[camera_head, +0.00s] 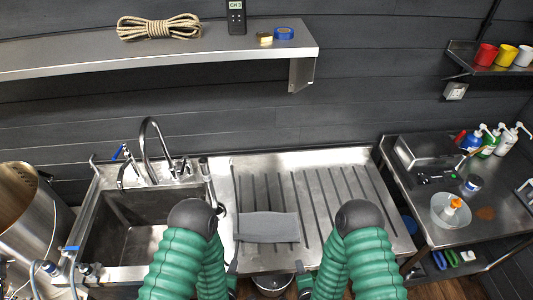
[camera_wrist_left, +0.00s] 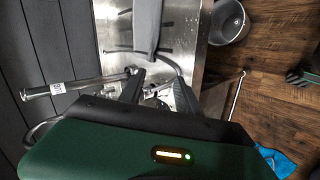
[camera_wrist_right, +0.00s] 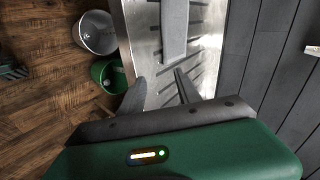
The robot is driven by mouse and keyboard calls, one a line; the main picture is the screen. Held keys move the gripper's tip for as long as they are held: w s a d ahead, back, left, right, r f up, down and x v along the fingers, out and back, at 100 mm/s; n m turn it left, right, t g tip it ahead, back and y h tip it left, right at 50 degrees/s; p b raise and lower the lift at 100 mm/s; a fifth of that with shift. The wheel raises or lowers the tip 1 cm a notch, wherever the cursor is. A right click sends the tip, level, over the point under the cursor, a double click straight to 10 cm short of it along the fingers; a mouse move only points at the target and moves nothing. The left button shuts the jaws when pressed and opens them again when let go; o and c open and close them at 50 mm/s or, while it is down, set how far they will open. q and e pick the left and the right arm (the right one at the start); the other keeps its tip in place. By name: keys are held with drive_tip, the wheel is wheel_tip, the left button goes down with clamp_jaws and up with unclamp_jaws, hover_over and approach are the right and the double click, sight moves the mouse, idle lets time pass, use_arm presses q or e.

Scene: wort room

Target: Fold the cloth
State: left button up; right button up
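A grey cloth (camera_head: 268,228) lies as a flat, wide rectangle on the grooved steel drainboard (camera_head: 325,190), right of the sink. It also shows in the left wrist view (camera_wrist_left: 147,25) and in the right wrist view (camera_wrist_right: 174,28). My left gripper (camera_wrist_left: 158,76) is open and empty, near the cloth's left end. My right gripper (camera_wrist_right: 159,75) is open and empty, near the cloth's right end. Both appear apart from the cloth, toward the drainboard's front edge. In the head view my green arms hide much of the grippers.
A sink basin (camera_head: 128,222) with a tall faucet (camera_head: 148,140) is on the left. A shelf (camera_head: 180,50) with rope spans the wall above. A side table (camera_head: 488,205) with bottles and a bowl stands at right. A metal bucket (camera_wrist_right: 97,32) and green bucket (camera_wrist_right: 108,76) are below the front edge.

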use_arm(q)
drive_tip(key=w+a+r+m+g+b, duration=0.1)
drive_tip(key=w+a+m+g+b, duration=0.2)
drive_tip(key=m+b, duration=0.55)
use_arm(e)
drive_tip(key=w+d+r+n+g, duration=0.1)
drive_tip(key=w+d+n+g, duration=0.2)
drive_tip(key=n, duration=0.5)
use_arm(q)
drive_tip(key=s+a+r+m+g+b, duration=0.2)
drive_tip(key=s+r+m+b, duration=0.1)
drive_tip(key=s+m+b, duration=0.1)
drive_tip(key=s+a+r+m+g+b, duration=0.2)
drive_tip(key=s+a+m+b, duration=0.1)
drive_tip(key=s, duration=0.3)
drive_tip(key=shift+s+a+r+m+b, duration=0.25)
drive_tip(key=shift+r+m+b, duration=0.1)
drive_tip(key=shift+r, duration=0.05)
use_arm(e)
drive_tip(key=s+d+r+n+g, duration=0.4)
drive_tip(key=s+d+r+n, duration=0.1)
drive_tip(key=s, duration=0.5)
drive_tip(key=shift+s+d+r+n+h, duration=0.15)
drive_tip(key=shift+s+r+n+h, duration=0.25)
drive_tip(key=shift+n, duration=0.8)
use_arm(q)
drive_tip(key=shift+w, duration=0.15)
use_arm(e)
drive_tip(key=shift+w, duration=0.3)
drive_tip(key=shift+s, duration=0.1)
